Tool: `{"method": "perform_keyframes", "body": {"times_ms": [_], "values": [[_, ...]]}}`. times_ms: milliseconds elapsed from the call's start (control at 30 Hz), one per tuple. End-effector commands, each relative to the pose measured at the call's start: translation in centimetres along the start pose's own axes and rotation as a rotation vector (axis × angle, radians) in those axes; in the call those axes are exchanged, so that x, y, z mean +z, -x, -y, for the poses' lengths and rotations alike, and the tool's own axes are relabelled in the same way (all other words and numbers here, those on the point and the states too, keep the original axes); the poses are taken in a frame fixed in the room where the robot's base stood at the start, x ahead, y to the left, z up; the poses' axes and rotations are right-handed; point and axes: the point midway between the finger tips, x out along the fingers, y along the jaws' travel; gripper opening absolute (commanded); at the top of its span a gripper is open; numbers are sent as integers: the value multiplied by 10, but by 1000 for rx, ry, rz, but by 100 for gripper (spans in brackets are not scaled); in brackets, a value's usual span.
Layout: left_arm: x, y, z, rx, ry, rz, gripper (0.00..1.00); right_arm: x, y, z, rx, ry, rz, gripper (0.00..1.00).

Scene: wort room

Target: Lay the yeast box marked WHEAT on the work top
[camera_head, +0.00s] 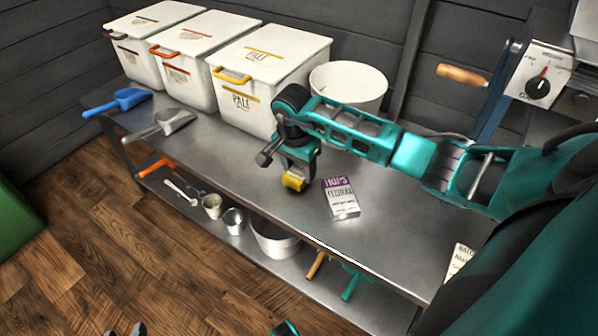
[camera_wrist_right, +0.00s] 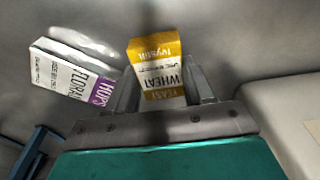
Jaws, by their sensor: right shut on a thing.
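The yeast box marked WHEAT (camera_wrist_right: 157,68), yellow and white, is between the fingers of my right gripper (camera_wrist_right: 163,88) in the right wrist view. The gripper is shut on it. In the head view my right gripper (camera_head: 297,166) points down over the steel work top (camera_head: 375,232), with the box's yellow end (camera_head: 293,182) showing below it. I cannot tell whether the box touches the top. Small parts at the bottom edge of the head view may be my left gripper, but its jaws are unclear.
Lidded white bins (camera_head: 246,112) and a round white tub (camera_head: 349,88) line the back. Scoops (camera_head: 176,122) lie at left. The front middle is clear.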

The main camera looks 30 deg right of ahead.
Motion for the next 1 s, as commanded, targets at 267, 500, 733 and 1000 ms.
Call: {"method": "perform_keyframes", "body": {"times_ms": [267, 500, 733, 1000], "values": [[1, -1, -2, 6, 0, 6, 43, 1, -9, 0, -2, -1, -1, 23], [1, -2, -3, 7, -1, 1, 43, 1, -12, 0, -1, 0, -2, 57], [0, -1, -3, 7, -1, -1, 43, 1, -12, 0, -1, 0, -1, 78], [-2, 0, -3, 6, 1, -2, 43, 1, -10, 0, -1, -1, 0, 78]]}}
